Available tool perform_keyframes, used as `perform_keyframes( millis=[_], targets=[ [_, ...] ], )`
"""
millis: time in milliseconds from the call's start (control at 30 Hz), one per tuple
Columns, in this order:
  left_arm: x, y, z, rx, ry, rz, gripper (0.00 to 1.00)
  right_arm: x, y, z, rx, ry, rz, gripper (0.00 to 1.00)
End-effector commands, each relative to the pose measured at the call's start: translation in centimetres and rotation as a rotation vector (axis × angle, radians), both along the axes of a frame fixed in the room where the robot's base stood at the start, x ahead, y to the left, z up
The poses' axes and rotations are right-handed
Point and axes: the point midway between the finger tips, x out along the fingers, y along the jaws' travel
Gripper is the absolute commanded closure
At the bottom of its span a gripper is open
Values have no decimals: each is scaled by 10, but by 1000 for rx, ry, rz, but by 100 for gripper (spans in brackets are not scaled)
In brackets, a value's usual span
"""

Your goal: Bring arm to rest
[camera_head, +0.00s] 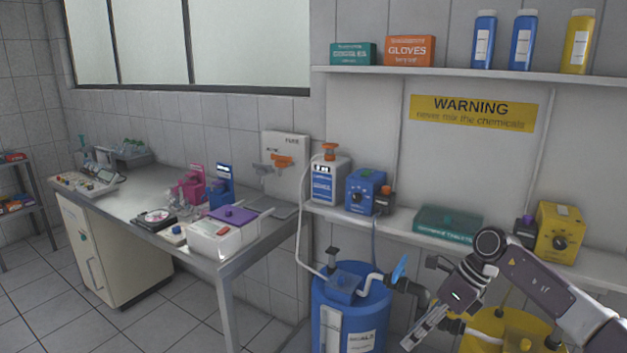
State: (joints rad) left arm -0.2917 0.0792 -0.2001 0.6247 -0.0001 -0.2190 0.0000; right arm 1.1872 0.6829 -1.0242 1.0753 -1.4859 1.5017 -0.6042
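My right arm comes in from the lower right, in front of the shelf rack. Its gripper (428,326) points down and to the left, between the blue barrel (340,308) and the yellow barrel (490,325). The fingers look close together, but they are small and seen at an angle, so I cannot tell whether they are open or shut. I see nothing clearly held in them. The arm hides part of the yellow barrel and some of the lower shelf's right end. My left gripper is not in view.
The lower shelf (395,225) holds a blue pump (365,191), a teal box (447,226) and a yellow pump (559,232). A hose and a blue-handled valve (399,268) sit near the gripper. A lab table (125,205) with several instruments stands left. Floor at lower left is clear.

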Motion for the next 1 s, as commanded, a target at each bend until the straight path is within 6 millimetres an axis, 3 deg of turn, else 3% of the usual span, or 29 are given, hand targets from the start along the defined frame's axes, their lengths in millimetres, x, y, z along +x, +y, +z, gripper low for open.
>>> perform_keyframes(
  millis=[33, 200, 300, 400, 533, 667, 867, 1000],
  targets=[
    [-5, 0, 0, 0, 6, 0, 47, 0, 22, -15, 81, 24, -37, 73],
    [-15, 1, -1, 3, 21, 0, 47, 9, 97, -54, 439, 133, -281, 73],
    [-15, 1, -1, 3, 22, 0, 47, 18, 124, -77, 649, 230, -492, 73],
    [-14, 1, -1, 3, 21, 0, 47, 27, 133, -108, 833, 345, -740, 73],
    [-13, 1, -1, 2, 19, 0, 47, 30, 118, -170, 1023, 509, -1119, 73],
    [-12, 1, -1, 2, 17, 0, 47, 7, 83, -256, 1140, 674, -1540, 73],
    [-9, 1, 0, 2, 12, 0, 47, -72, 33, -377, 1175, 851, -2083, 73],
    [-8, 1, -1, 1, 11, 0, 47, -149, 8, -448, 1135, 937, -2421, 73]
  ],
)
